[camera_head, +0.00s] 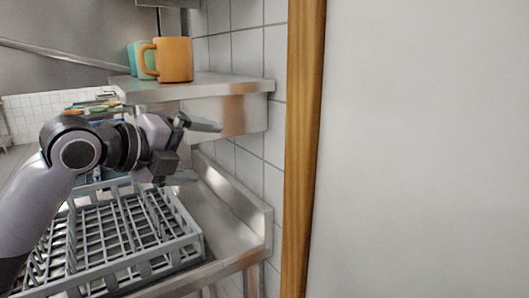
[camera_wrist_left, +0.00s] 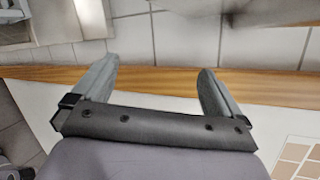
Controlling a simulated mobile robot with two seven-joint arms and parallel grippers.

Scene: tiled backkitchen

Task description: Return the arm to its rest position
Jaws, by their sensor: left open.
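My left gripper (camera_head: 200,151) is open in the head view, with nothing between its fingers. It points right, above the grey dish rack and in front of the metal shelf. In the left wrist view its two fingers (camera_wrist_left: 158,88) stand wide apart, with the wooden door frame and tiled wall behind them. My left arm comes in from the left edge of the head view and is bent at the wrist. My right gripper is in neither view.
A grey dish rack (camera_head: 125,266) sits on the steel counter (camera_head: 238,218). An orange mug (camera_head: 174,60) and a green mug (camera_head: 141,61) stand on the metal shelf (camera_head: 225,84). A wooden frame (camera_head: 302,150) and a plain pale surface (camera_head: 425,150) fill the right.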

